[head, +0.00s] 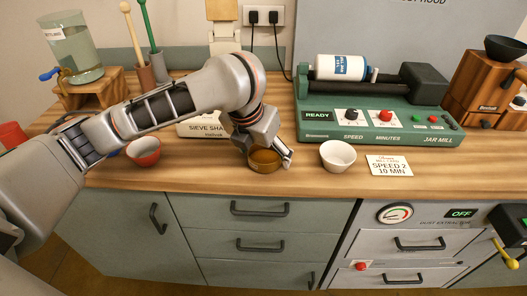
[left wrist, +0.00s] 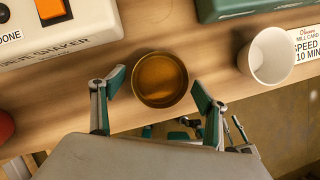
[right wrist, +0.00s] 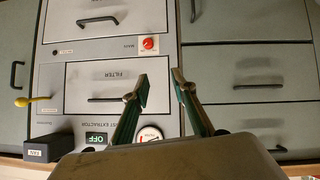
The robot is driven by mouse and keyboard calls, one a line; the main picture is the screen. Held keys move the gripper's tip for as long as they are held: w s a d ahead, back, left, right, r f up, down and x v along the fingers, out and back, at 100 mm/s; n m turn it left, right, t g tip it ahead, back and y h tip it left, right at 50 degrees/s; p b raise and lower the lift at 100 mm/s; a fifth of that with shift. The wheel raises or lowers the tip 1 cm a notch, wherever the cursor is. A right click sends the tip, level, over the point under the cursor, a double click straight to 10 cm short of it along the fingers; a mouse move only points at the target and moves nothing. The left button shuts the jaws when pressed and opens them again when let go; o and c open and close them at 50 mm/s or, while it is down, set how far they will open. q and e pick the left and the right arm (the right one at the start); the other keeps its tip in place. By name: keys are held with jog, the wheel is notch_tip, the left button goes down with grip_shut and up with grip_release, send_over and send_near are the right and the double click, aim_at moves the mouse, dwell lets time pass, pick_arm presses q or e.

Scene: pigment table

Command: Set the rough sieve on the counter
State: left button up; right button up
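A round brass-coloured sieve (head: 264,161) sits on the wooden counter (head: 205,178) near its front edge, partly hidden by my left gripper in the head view. It looks like the rough sieve, but no label shows. In the left wrist view the sieve (left wrist: 160,80) lies between the spread fingertips, with a gap on each side. My left gripper (head: 279,152) is open and low over the sieve. My right gripper (right wrist: 161,78) is open and empty, in front of the grey drawers below the counter. It does not show in the head view.
A white bowl (head: 338,156) and a mill card (head: 390,166) are right of the sieve. A red bowl (head: 143,151) is left. The sieve shaker (left wrist: 60,35) and green jar mill (head: 380,122) stand behind. The dust extractor (right wrist: 115,90) faces my right gripper.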

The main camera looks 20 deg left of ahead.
pick_arm(q)
jog(key=shift+r, duration=0.3)
jog(key=p+v, duration=0.3)
jog(key=v, duration=0.3)
jog(key=shift+r, duration=0.35)
jog(key=shift+p+v, duration=0.95)
jog(key=shift+v, duration=1.6)
pick_arm(e)
jog(key=shift+s+a+r, duration=0.1)
jog(key=shift+a+r, duration=0.15)
jog(key=shift+r, duration=0.75)
jog(key=shift+s+a+r, duration=0.1)
jog(key=shift+a+r, duration=0.15)
jog(key=shift+r, duration=0.7)
pick_arm(q)
jog(key=shift+s, duration=0.15)
jog(key=shift+f, duration=0.1)
